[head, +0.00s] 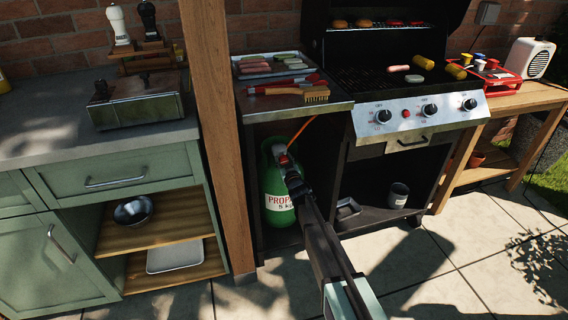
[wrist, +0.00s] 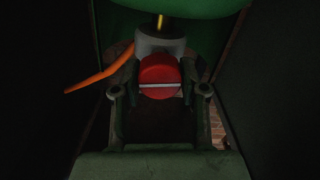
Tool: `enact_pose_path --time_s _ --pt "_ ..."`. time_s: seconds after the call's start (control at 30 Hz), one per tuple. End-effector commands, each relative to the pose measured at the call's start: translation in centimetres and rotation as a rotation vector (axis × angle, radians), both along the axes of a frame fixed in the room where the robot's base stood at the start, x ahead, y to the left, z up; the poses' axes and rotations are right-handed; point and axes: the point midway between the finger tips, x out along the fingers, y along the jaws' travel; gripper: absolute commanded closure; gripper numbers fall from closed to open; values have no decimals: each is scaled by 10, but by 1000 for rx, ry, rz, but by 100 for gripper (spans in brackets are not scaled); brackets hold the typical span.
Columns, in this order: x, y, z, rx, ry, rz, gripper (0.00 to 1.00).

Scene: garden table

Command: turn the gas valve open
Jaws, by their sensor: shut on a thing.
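The green propane bottle (head: 276,200) stands in the open bay under the grill's side shelf. Its red valve knob (head: 284,160) sits at the top, partly covered by my gripper (head: 289,168). In the wrist view the red knob (wrist: 160,77) is round with a pale bar lying level across its face. The fingers of my gripper (wrist: 160,92) stand on either side of the knob, shut on it. The grey valve body (wrist: 158,42) is behind the knob. An orange hose (wrist: 95,78) leaves it to the left.
A wooden post (head: 220,130) stands just left of the bay. The grill (head: 410,110) with its control knobs is above right. A dark cup (head: 398,195) and a small tray (head: 347,209) are in the lower bay. Dark bay walls close in both sides.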

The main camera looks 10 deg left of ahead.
Motion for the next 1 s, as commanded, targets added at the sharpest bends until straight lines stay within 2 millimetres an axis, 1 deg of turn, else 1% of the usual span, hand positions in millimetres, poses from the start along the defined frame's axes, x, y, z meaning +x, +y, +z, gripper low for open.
enact_pose_path --time_s 0.1,1.0 --pt "1 1 -4 -90 -40 1 92" --pt "1 4 -4 -883 -357 -1 92"
